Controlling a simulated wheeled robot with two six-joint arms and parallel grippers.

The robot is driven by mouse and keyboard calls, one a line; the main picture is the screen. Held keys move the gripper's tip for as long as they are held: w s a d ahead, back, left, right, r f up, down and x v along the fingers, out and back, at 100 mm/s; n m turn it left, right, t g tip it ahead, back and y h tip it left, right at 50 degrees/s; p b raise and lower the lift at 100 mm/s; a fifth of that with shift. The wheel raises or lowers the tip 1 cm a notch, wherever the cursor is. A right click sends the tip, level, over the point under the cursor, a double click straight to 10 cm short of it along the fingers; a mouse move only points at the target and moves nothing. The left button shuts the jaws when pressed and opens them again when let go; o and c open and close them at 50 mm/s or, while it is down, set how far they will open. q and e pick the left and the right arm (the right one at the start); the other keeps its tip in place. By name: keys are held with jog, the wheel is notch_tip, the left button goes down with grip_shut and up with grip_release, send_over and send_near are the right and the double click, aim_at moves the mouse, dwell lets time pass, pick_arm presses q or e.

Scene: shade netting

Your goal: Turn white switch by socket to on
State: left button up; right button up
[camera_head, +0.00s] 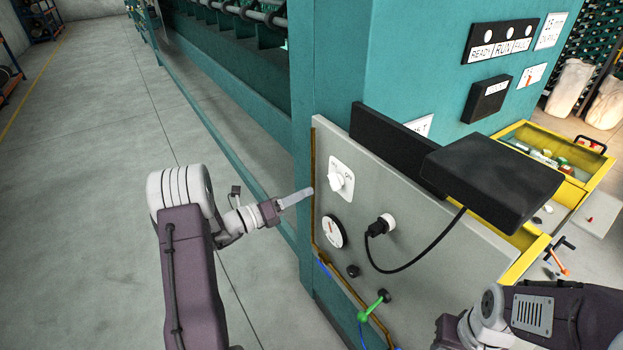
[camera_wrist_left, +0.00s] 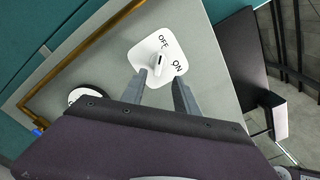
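The white switch (camera_head: 341,178) is a square plate with a rotary knob, mounted on the grey panel (camera_head: 440,270). In the left wrist view the knob (camera_wrist_left: 158,65) stands on the plate, with OFF and ON printed beside it. Its ridge is slanted; I cannot tell for sure which label it points at. The socket (camera_head: 386,222), with a black plug in it, is below right of the switch. My left gripper (camera_head: 300,196) is just left of the panel; in the wrist view its fingers (camera_wrist_left: 163,84) are apart, empty, near the knob. My right fingers are out of view.
A round gauge (camera_head: 333,232), a black button (camera_head: 353,271) and a green handle (camera_head: 374,305) are on the panel below the switch. A black box (camera_head: 492,180) juts out at right, its cable running to the plug. The floor (camera_head: 110,110) at left is clear.

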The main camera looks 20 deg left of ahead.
aim_at(330, 183)
pick_arm(q)
jog(key=p+x, duration=0.3)
jog(key=x, duration=0.6)
jog(key=shift+w+d, duration=0.15)
jog(key=shift+d, duration=0.1)
jog(key=shift+w+a+f, duration=0.1)
jog(key=shift+a+f, duration=0.05)
jog(key=shift+c, duration=0.6)
jog(key=c, duration=0.5)
grip_shut()
